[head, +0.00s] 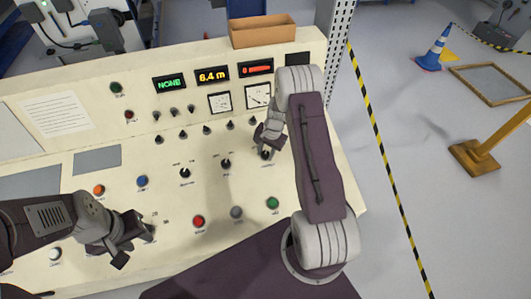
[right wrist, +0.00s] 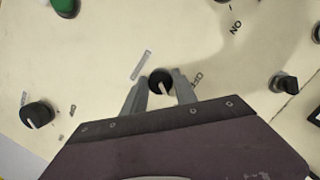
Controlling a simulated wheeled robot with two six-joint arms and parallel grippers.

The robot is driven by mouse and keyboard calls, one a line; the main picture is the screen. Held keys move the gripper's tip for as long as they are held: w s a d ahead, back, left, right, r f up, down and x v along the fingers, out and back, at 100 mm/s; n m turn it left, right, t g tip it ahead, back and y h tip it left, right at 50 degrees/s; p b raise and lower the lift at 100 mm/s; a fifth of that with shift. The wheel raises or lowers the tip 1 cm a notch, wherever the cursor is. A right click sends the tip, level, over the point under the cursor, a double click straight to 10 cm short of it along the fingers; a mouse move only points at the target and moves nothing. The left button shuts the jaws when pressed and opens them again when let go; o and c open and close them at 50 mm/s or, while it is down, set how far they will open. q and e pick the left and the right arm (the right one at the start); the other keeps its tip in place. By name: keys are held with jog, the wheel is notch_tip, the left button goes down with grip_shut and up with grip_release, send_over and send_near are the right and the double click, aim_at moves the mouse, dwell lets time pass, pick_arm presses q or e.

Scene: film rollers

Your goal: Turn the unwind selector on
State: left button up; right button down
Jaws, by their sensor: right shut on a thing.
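A black selector knob (right wrist: 160,82) sits between the two fingers of my right gripper (right wrist: 159,92), which is shut on it. A white mark on the knob points towards the lower right of the right wrist view. An "OFF" label is just right of the knob, and an "ON" label is further up and right. In the head view, my right gripper (head: 268,143) is over the rightmost selector (head: 266,155) of the lower row; the selector's name is too small to read. My left gripper (head: 134,250) is open and empty over the panel's lower left.
Other selectors (head: 185,173) (head: 226,163) stand to the left on the cream panel (head: 320,180). Red (head: 198,221), grey (head: 236,212) and green (head: 272,203) buttons lie nearer. Displays and gauges are behind, with a cardboard box (head: 262,32) on top.

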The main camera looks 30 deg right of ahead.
jog(key=shift+w+d+r, duration=0.15)
jog(key=shift+w, duration=0.1)
jog(key=c, duration=1.1)
grip_release()
jog(key=shift+o, duration=0.5)
jog(key=shift+s, duration=0.1)
jog(key=shift+d+r, duration=0.1)
jog(key=shift+r, duration=0.15)
notch_tip(320, 180, up, 8)
jog(key=d+b, duration=0.1)
jog(key=b, duration=0.1)
jog(key=shift+s, duration=0.45)
jog(key=shift+d, duration=0.1)
